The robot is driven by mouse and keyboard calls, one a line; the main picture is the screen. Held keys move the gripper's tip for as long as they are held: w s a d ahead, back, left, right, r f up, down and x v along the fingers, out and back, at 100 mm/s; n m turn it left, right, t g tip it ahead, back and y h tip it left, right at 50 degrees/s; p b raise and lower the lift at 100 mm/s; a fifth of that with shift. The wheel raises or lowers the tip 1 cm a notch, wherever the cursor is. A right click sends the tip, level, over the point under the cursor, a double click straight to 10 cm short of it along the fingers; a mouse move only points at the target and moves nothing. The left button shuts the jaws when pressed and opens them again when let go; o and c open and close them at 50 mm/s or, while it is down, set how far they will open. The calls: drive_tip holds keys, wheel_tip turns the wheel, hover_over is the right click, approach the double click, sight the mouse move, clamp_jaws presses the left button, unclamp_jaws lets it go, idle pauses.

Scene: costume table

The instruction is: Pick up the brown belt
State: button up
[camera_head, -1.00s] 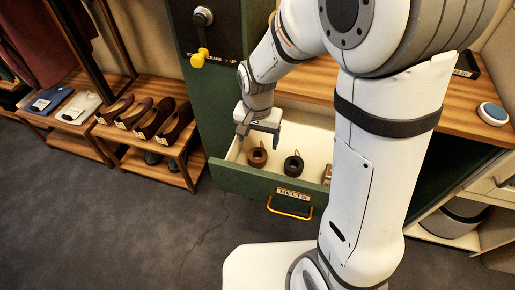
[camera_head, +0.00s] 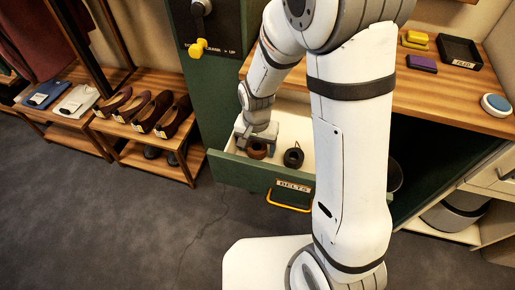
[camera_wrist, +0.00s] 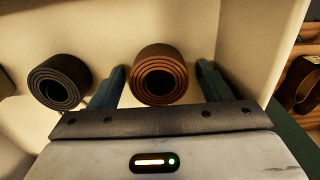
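The brown belt (camera_wrist: 160,75) is rolled into a coil and stands in the open drawer. In the head view the brown belt (camera_head: 257,150) is at the left of the drawer, just below my gripper (camera_head: 256,136). In the wrist view my gripper (camera_wrist: 160,88) is open, with one finger on each side of the brown belt and gaps visible beside it. A black rolled belt (camera_wrist: 60,82) lies to its left in the wrist view; in the head view the black belt (camera_head: 293,157) is to its right.
The green drawer front (camera_head: 238,172) has a BELTS label and a yellow handle (camera_head: 288,203). The drawer wall is close beside the brown belt. Shoes (camera_head: 152,112) stand on a rack at left. A wooden counter (camera_head: 440,92) at right holds a dark tray (camera_head: 459,52) and small items.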

drive_tip(key=c, duration=1)
